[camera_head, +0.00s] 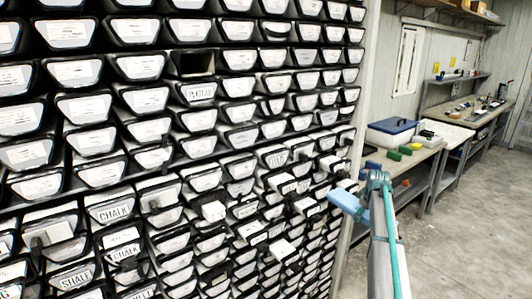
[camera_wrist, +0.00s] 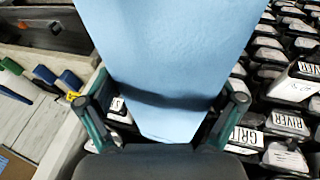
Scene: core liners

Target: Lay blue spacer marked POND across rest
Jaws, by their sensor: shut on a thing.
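A light blue spacer (camera_head: 348,203) is held at the end of my arm in the head view, in front of the lower right of the liner rack. My gripper (camera_head: 375,186) is shut on it. In the wrist view the spacer (camera_wrist: 170,45) is large and pale blue, between the two fingers of my gripper (camera_wrist: 163,106), and runs up out of the frame. No lettering shows on its visible face, so I cannot read POND. I cannot tell which part is the rest.
The rack (camera_head: 357,60) holds many labelled liners, several sticking out near my gripper. A bench (camera_head: 430,150) at right carries a blue-lidded box (camera_head: 391,131), green blocks (camera_head: 393,155) and a white tray (camera_head: 446,133). Bare floor (camera_head: 470,230) lies right of my arm.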

